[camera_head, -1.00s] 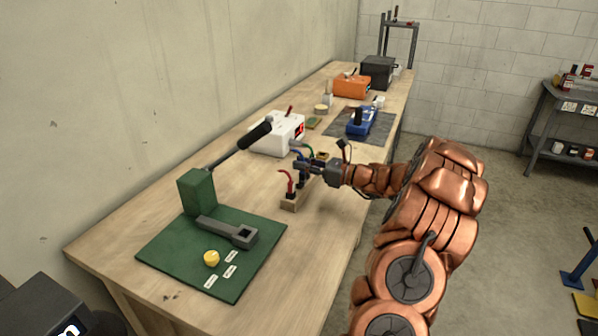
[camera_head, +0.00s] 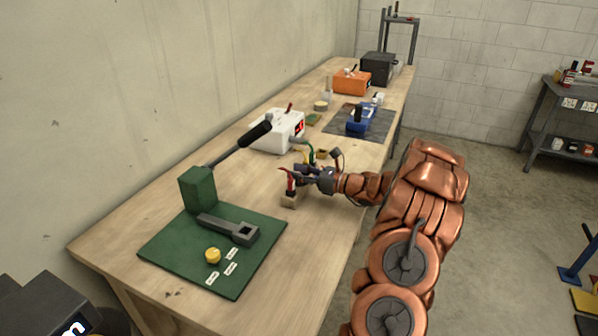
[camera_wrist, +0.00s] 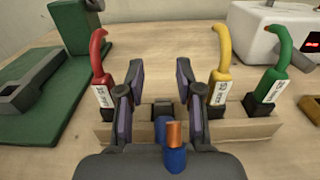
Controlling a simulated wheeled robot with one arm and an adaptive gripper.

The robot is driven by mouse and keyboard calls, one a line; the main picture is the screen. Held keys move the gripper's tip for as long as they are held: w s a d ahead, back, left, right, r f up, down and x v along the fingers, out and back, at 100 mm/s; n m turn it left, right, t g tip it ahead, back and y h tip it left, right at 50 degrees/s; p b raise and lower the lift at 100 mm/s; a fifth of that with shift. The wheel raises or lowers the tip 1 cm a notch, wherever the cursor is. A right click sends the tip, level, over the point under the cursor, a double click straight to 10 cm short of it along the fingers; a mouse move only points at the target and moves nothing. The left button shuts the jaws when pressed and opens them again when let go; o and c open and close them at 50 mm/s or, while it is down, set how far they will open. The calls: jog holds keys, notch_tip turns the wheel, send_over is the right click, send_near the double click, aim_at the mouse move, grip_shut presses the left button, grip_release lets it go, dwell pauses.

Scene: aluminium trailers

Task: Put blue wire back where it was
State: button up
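A wooden block (camera_wrist: 240,131) carries a red wire (camera_wrist: 98,52), a yellow wire (camera_wrist: 222,50) and a green wire (camera_wrist: 279,55) on dark plugs. The blue wire (camera_wrist: 176,158), with a bare copper end, points toward the wrist camera. A dark plug or slot (camera_wrist: 162,110) lies beyond it, between the red and yellow wires; I cannot tell how deep any plug sits. My gripper (camera_wrist: 160,75) is open at the block, its fingers parted on either side of the blue wire. In the head view my gripper (camera_head: 298,172) is beside the red wire and hides the blue one.
A green board (camera_head: 165,250) with a grey-handled fixture and a yellow knob (camera_head: 212,256) lies nearer. A white box (camera_head: 275,133) with a red display stands behind the block. A blue device (camera_head: 361,118) and an orange box (camera_head: 352,82) stand farther along the bench.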

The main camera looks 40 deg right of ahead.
jog(key=shift+r, duration=0.15)
jog(key=b+v, duration=0.2)
jog(key=v, duration=1)
jog(key=shift+w+b, duration=0.1)
jog(key=shift+b, duration=0.25)
